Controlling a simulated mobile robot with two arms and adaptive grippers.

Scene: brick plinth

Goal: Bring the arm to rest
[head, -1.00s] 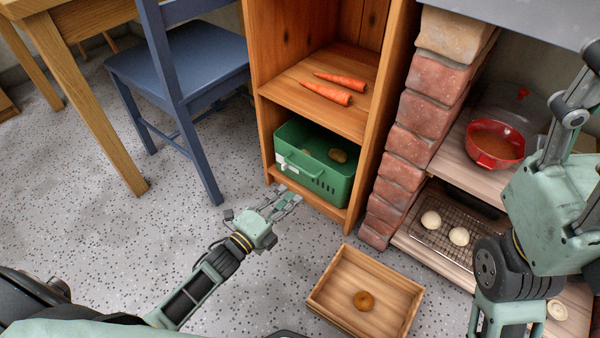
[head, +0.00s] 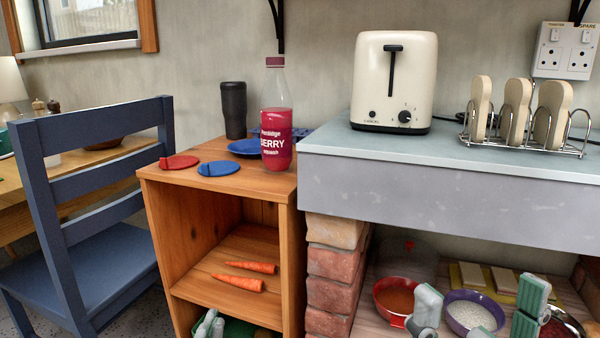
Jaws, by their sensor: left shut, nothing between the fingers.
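My left gripper (head: 209,325) shows only in part at the bottom edge of the head view. Its fingers are shut and empty, in front of the lower shelf of the wooden unit (head: 172,225). A sliver of the green crate (head: 240,328) shows behind it. The rest of my left arm is below the picture.
Two carrots (head: 240,282) lie on the middle shelf. A berry squash bottle (head: 276,125), black tumbler (head: 233,108) and red and blue coasters stand on top. A toaster (head: 392,85) and a rack of toast (head: 520,140) stand on the grey counter. A blue chair (head: 85,200) is at left.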

